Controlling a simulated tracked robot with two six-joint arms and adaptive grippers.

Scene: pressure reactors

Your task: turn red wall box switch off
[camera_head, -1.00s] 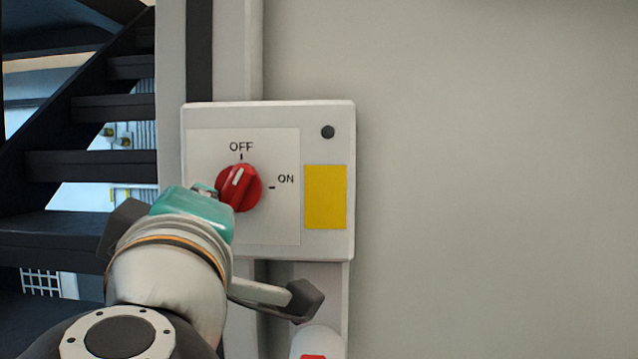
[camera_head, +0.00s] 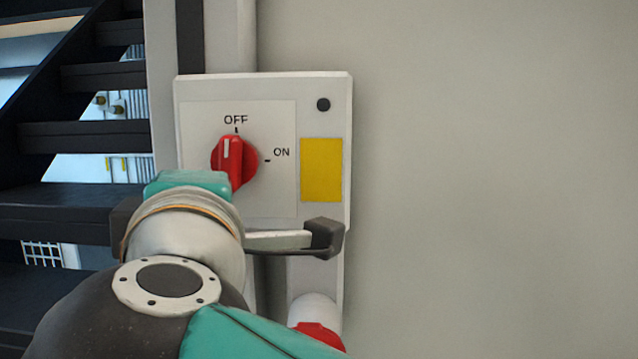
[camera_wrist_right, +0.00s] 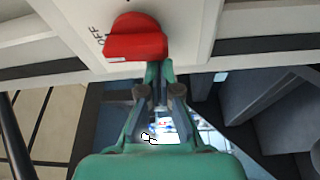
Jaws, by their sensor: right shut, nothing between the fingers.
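The red wall box switch (camera_head: 235,162) is a rotary knob on a white wall box (camera_head: 325,222) in the head view. Its white mark points straight up, close to the OFF tick and away from ON. It also shows in the right wrist view as a red knob (camera_wrist_right: 136,38) beside the OFF label. My right gripper (camera_wrist_right: 160,72) is shut and empty, its fingertips right at the knob; I cannot tell whether they touch. In the head view my right gripper's teal body (camera_head: 188,182) is just below the knob, with its fingertips hidden. My left gripper is not in view.
A yellow label (camera_head: 321,170) and a dark round button (camera_head: 323,105) are on the box's right side. A red and white fitting (camera_head: 316,325) is below the box. Dark stairs (camera_head: 85,135) rise at left. The wall at right is bare.

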